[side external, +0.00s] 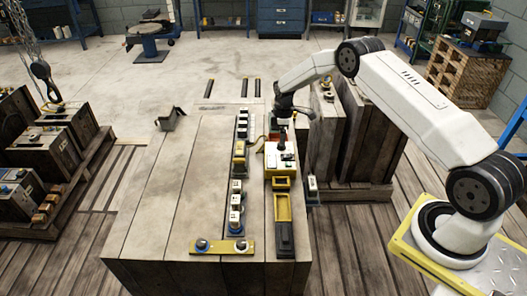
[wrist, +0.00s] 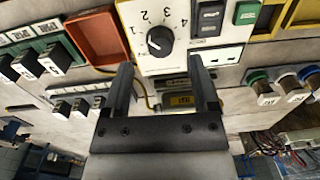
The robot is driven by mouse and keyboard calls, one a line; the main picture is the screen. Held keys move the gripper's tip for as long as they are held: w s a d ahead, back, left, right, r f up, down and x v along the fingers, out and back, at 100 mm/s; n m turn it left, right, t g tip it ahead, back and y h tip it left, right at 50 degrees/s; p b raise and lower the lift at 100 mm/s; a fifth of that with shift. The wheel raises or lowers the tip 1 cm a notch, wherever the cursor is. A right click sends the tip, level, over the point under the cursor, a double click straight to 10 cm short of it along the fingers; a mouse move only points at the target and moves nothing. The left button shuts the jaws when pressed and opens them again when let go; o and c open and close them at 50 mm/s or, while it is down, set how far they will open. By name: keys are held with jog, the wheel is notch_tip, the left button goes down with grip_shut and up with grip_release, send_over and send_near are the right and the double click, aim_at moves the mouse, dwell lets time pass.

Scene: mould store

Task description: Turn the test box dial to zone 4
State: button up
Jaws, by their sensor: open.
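The test box (side external: 287,162) is a cream and yellow case on the wooden bench, under my gripper (side external: 282,143) in the side view. In the wrist view, the white face of the test box (wrist: 205,62) carries a round black dial (wrist: 161,42) with numerals 1 to 4 around it. A pale mark on the dial lies on its left side, roughly toward the 1; its exact aim is hard to tell. My gripper (wrist: 159,65) is open, its two dark fingers apart below the dial's left and right sides. Nothing is between the fingertips.
An orange-red tray (wrist: 97,38) and a row of small labelled blocks (side external: 238,185) stand left of the box. A yellow strip with two knobs (side external: 220,247) lies at the bench front. The bench's left side is mostly clear.

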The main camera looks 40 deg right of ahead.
jog(key=shift+f, duration=1.7)
grip_shut()
